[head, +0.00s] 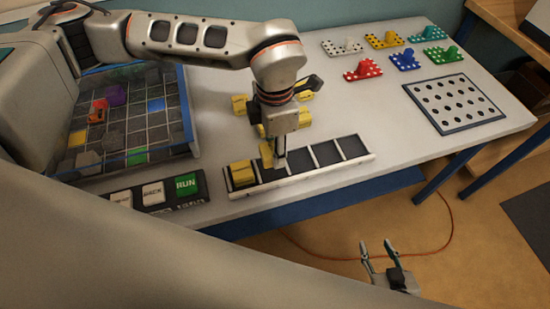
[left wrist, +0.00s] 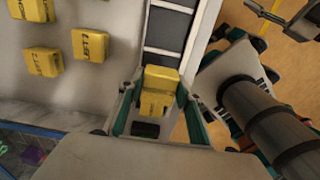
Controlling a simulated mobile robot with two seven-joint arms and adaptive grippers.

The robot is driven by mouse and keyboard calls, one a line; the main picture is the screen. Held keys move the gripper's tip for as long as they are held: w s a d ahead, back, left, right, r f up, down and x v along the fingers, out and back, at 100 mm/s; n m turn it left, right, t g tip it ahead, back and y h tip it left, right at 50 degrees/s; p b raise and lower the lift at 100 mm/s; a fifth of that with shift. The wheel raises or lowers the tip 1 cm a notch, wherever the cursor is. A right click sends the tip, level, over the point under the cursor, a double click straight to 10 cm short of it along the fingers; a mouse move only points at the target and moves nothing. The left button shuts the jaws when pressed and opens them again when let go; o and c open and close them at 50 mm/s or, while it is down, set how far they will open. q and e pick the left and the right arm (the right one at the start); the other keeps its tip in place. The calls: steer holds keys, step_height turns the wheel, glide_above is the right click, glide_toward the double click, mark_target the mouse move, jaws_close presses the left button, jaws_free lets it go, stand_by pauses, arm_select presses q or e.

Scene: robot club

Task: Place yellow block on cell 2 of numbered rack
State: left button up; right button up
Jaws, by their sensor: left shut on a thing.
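The numbered rack (head: 312,172) is a pale strip with dark square cells along the table's front edge. A yellow block (head: 242,174) sits in its leftmost cell. My left gripper (head: 273,160) points down over the rack, just right of that block, shut on another yellow block (head: 266,154). In the left wrist view this held block (left wrist: 161,78) is between the fingertips; whether it touches the rack I cannot tell. The cells to its right are empty. My right gripper (head: 379,258) is open and empty, over the floor in front of the table.
Several loose yellow blocks (left wrist: 91,45) lie behind the rack. A blue-edged gridded tray (head: 192,128) with coloured pieces is at left, with a RUN button panel (head: 186,185) before it. Coloured dotted pieces (head: 363,70) and a perforated board (head: 452,103) are at right.

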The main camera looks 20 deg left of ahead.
arm_select(q)
steer(key=shift+f, duration=2.4)
steer(key=shift+f, duration=0.15)
steer(key=o, duration=1.1)
step_height(320, 180, up, 12)
steer(key=shift+r, duration=0.15)
steer(key=shift+s, duration=0.1)
